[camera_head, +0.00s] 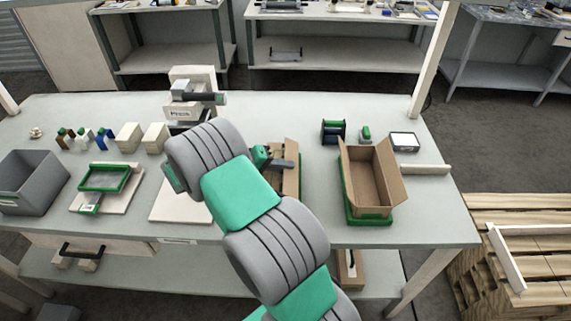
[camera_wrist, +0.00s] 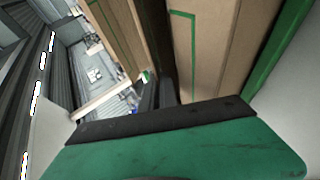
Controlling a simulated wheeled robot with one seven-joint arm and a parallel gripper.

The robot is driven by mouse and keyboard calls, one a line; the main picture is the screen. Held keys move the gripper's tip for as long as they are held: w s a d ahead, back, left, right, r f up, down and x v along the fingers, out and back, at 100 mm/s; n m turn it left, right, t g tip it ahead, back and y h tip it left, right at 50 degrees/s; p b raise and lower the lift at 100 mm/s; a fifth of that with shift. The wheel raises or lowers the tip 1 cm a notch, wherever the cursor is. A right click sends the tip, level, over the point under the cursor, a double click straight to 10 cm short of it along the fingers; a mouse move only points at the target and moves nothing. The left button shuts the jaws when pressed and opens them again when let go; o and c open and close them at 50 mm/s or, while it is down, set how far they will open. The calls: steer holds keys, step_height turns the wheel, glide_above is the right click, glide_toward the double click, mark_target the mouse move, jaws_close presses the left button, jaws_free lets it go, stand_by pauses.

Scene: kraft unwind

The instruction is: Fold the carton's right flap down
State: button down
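Two brown cartons are on the bench in the head view. The nearer-to-arm carton (camera_head: 291,184) is partly hidden behind my arm, with a flap (camera_head: 291,149) standing up at its back right. The other carton (camera_head: 369,190) is open at the top, with flaps up, in a green-rimmed holder (camera_head: 370,221). My gripper (camera_head: 284,163) is at the first carton, its dark fingers over the top. In the wrist view the dark fingers (camera_wrist: 158,60) lie between brown panels (camera_wrist: 206,45), one with a green line. I cannot tell the finger gap or whether they touch.
A black-and-green spool (camera_head: 333,132), a small green item (camera_head: 365,133) and a white-topped box (camera_head: 404,141) stand behind the second carton. A press (camera_head: 192,100) stands behind my arm. A grey bin (camera_head: 30,182) and green-framed tray (camera_head: 104,178) are left.

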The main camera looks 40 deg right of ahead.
stand_by(0.3)
steer(key=c, duration=1.6)
jaws_free()
steer(key=shift+c, duration=0.2)
